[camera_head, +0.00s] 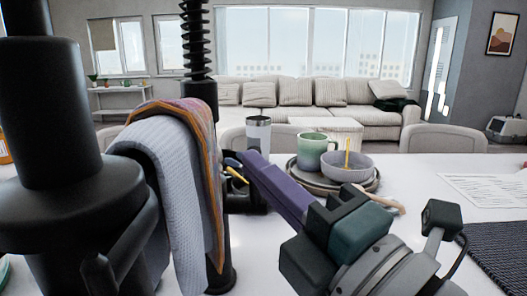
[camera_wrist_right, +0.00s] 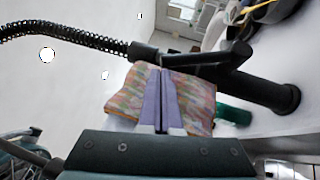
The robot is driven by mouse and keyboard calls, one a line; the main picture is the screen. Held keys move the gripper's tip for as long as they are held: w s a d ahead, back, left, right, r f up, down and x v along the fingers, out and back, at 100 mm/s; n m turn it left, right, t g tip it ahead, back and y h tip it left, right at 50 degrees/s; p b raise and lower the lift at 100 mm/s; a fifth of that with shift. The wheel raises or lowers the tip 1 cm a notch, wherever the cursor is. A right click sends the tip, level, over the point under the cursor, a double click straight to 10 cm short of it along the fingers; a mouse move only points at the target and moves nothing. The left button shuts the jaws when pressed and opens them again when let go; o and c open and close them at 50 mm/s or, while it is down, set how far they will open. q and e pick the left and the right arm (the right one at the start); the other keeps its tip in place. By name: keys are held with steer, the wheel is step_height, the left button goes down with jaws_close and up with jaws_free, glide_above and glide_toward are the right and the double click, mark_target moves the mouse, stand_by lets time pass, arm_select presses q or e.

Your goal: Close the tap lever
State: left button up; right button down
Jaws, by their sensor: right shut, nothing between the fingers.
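The black tap (camera_head: 216,262) stands at the left, with a spring hose (camera_head: 196,45) above it. It also shows in the right wrist view (camera_wrist_right: 285,98), lying across the picture. A short black part (camera_head: 255,203), which looks like the lever, sticks out right of the column, partly behind my fingers. A black branch shows beside the tap body in the wrist view (camera_wrist_right: 236,56); I cannot tell if it is the same part. My right gripper (camera_head: 242,163) is shut and empty, its purple fingers pointing at the tap. Contact cannot be told. My left gripper is not in view.
A striped cloth (camera_head: 180,130) hangs by the tap, behind my fingertips in the wrist view (camera_wrist_right: 200,95). A large black part (camera_head: 45,120) blocks the near left. A green mug (camera_head: 312,150), bowl (camera_head: 345,168) and metal cup (camera_head: 258,132) stand beyond.

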steer(key=w+r+m+g+h+p, duration=0.2)
steer(key=w+p, duration=0.3)
steer(key=p, duration=0.6)
steer(key=shift+r+m+g+h, duration=0.4)
steer(key=shift+r+m+g, duration=0.2)
steer(key=shift+g, duration=0.3)
steer(key=shift+w+f, duration=0.1)
steer(key=shift+f, duration=0.05)
